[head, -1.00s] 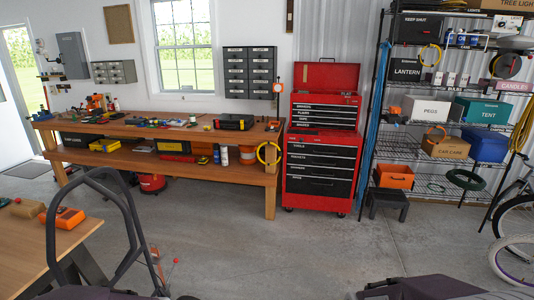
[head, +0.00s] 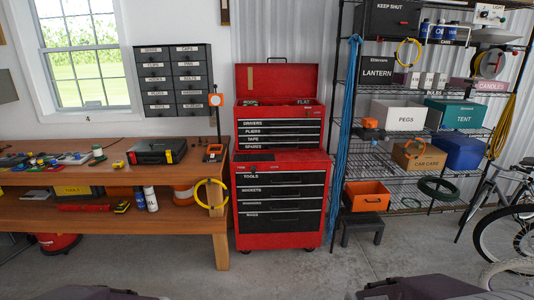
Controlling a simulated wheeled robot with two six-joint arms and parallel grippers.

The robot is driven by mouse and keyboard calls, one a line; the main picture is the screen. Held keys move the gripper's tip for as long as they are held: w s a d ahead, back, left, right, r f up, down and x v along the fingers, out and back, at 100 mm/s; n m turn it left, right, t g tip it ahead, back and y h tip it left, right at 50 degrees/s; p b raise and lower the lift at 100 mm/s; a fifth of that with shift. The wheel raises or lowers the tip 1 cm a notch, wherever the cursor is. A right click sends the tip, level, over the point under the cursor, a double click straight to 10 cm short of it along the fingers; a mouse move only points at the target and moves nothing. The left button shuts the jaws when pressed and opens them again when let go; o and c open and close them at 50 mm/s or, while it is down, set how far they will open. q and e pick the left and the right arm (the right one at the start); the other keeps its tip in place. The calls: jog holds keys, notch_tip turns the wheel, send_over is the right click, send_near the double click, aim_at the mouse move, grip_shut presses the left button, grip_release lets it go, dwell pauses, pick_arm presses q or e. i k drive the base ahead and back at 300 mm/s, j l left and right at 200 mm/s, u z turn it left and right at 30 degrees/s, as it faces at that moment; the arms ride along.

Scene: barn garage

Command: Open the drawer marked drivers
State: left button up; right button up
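The drawer marked drivers (head: 290,124) is the top drawer in the upper chest of the red tool cabinet (head: 240,225), near the middle of the head view. It has a black front and looks shut, level with the drawers marked pliers, tape and spares below it. The chest's red lid (head: 278,80) stands open above it. Dark parts of my own arms show at the bottom edge, well in front of the cabinet. Neither gripper's fingers can be seen.
A wooden workbench (head: 110,178) stands left of the cabinet, with a black toolbox (head: 156,150) on it. A black stool (head: 361,228) and a wire shelf rack with bins stand to the right. The concrete floor (head: 230,280) before the cabinet is clear.

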aim_at(303, 121)
jog(key=i+l+u, duration=0.1)
jog(key=i, duration=0.4)
jog(key=i+l, duration=0.1)
jog(key=i, duration=0.35)
jog(key=i+l+u, duration=0.15)
jog(key=i, duration=0.3)
jog(key=i+l+u, duration=0.1)
jog(key=i, duration=0.4)
jog(key=i+l, duration=0.2)
jog(key=l, duration=0.25)
jog(key=i+l+z, duration=0.15)
jog(key=l, duration=0.25)
jog(key=i+l, duration=0.25)
jog(key=l, duration=0.15)
jog(key=l+z, duration=0.05)
